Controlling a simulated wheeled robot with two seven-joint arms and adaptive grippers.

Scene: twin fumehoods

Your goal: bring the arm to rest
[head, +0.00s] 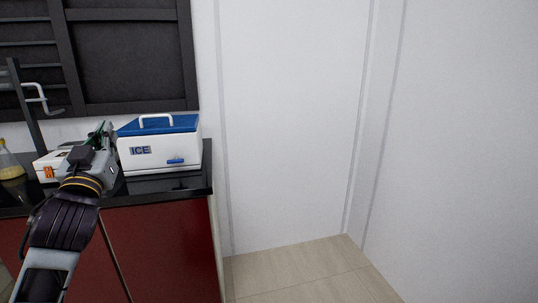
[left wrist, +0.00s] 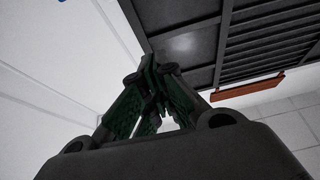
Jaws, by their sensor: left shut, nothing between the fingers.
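My left gripper (head: 104,133) is raised over the front of the black counter in the head view, just left of the white ice box. Its green-padded fingers are shut with nothing between them, as the left wrist view shows (left wrist: 155,97). The fingers point up and away toward the dark hood. My left arm comes in from the lower left. My right gripper is in neither view.
The ice box (head: 160,153) with a blue lid stands at the counter's right end. A white device (head: 46,168) and a flask (head: 9,164) with yellowish liquid are at the left. The counter (head: 188,183) tops red cabinets (head: 165,245). Open floor (head: 300,272) lies right.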

